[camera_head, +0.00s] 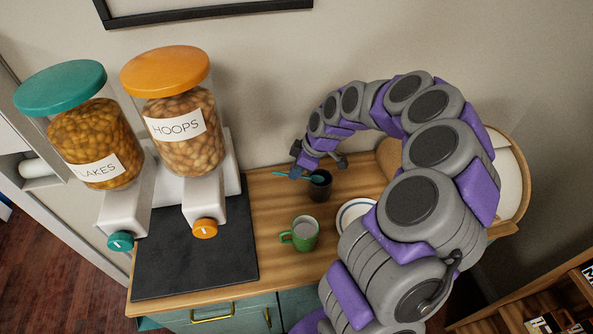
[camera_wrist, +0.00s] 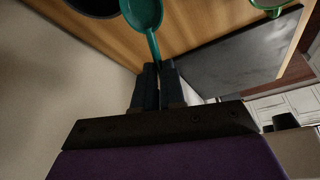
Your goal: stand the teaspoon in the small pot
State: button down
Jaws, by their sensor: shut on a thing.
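The teal teaspoon (camera_wrist: 143,14) is held by its handle between the dark fingers of my gripper (camera_wrist: 159,80), which is shut on it. In the head view the teaspoon (camera_head: 314,178) lies roughly level, with its bowl end in front of the mouth of the small dark pot (camera_head: 320,190). My gripper (camera_head: 297,171) is left of the pot there. In the wrist view part of a dark round shape, probably the pot (camera_wrist: 92,6), shows at the top edge, left of the spoon bowl. The height of the spoon over the pot is hard to tell.
A green mug (camera_head: 301,235) stands in front of the pot, and a white plate (camera_head: 349,214) lies to its right, partly behind my arm. Two cereal dispensers (camera_head: 180,125) stand left on a dark mat (camera_head: 195,265). The wooden counter (camera_head: 270,210) is bare between mat and pot.

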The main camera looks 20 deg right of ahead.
jog(key=w+d+f+b, duration=0.1)
jog(key=f, duration=0.1)
jog(key=w+d+f, duration=0.1)
jog(key=w+f, duration=0.1)
jog(key=shift+d+b, duration=0.35)
jog(key=shift+d, duration=0.05)
jog(key=c, duration=1.2)
grip_release()
jog(key=shift+a, duration=0.75)
jog(key=d+p+v, duration=0.1)
jog(key=p+v, duration=0.1)
jog(key=v, duration=1)
jog(key=s+a+r+m+g, duration=0.1)
jog(key=s+a+r, duration=0.3)
jog(key=a, duration=0.2)
jog(key=s+a+r, duration=0.4)
jog(key=a, duration=0.3)
jog(key=s+a+m+g+h, duration=0.1)
jog(key=s+m, duration=0.2)
jog(key=s, duration=0.6)
jog(key=s+f+m+g+h, duration=0.1)
jog(key=s+m, duration=0.2)
jog(key=s, duration=0.6)
jog(key=s+a+f+m+g+h, duration=0.1)
jog(key=s+m, duration=0.3)
jog(key=s, duration=0.5)
jog(key=shift+s+a+f+h, duration=0.1)
jog(key=shift+s+a+h, duration=0.05)
jog(key=shift+a+h, duration=0.3)
